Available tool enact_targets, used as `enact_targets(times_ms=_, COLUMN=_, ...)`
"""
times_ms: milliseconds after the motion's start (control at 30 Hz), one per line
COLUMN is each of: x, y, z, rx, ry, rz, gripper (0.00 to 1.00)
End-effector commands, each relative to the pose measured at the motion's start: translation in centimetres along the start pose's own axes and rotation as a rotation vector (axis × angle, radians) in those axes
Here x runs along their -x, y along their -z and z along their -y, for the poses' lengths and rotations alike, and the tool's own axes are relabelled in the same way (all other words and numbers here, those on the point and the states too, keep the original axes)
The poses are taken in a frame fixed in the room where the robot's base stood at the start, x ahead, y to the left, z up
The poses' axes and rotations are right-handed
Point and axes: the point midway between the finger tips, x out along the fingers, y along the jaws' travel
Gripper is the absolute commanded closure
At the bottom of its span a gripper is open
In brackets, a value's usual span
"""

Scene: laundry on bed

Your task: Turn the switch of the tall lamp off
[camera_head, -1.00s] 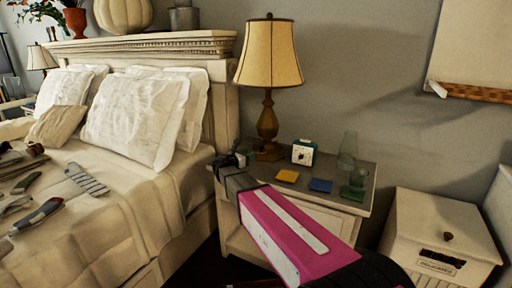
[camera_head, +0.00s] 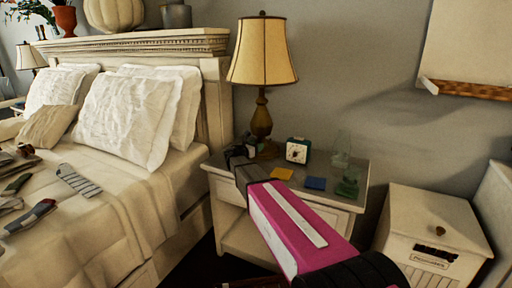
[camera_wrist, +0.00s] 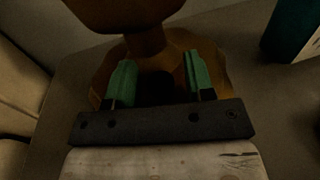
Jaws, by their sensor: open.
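The tall lamp (camera_head: 263,52) has a cream shade and a turned brown base, and stands upright on the nightstand (camera_head: 212,167). My gripper (camera_head: 250,145) is low at the left front of the lamp base, near the nightstand top. In the wrist view my gripper (camera_wrist: 159,80) has its two green fingertips spread apart, with the brown lamp base (camera_wrist: 145,43) just beyond and around them. A dark patch shows between the fingers; I cannot tell whether it is the switch. I cannot tell whether the fingers touch the lamp.
A teal and white clock (camera_head: 298,151) stands right of the lamp. The bed (camera_head: 90,215) is at left, and a white cabinet (camera_head: 432,225) is at right.

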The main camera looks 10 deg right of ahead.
Motion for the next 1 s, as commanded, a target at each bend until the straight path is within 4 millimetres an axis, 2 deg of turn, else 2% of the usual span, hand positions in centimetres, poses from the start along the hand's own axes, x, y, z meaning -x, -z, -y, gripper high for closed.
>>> enact_targets(times_ms=167, x=0.01, y=0.00, z=-0.01, rx=0.000, ry=0.000, rz=0.000, gripper=0.51)
enact_targets(times_ms=200, x=0.01, y=0.00, z=-0.01, rx=0.000, ry=-0.001, rz=0.000, gripper=0.58)
enact_targets(times_ms=267, x=0.02, y=0.00, z=-0.01, rx=0.000, ry=-0.001, rz=0.000, gripper=0.77)
enact_targets(times_ms=300, x=0.02, y=0.00, z=-0.02, rx=0.000, ry=-0.001, rz=0.000, gripper=0.90)
enact_targets(times_ms=333, x=0.02, y=0.00, z=-0.02, rx=0.000, ry=-0.001, rz=0.000, gripper=0.98)
enact_targets(times_ms=667, x=0.07, y=-0.01, z=0.10, rx=0.000, ry=-0.030, rz=0.000, gripper=0.98)
enact_targets(times_ms=1000, x=0.15, y=0.00, z=0.32, rx=0.002, ry=-0.235, rz=0.000, gripper=0.98)
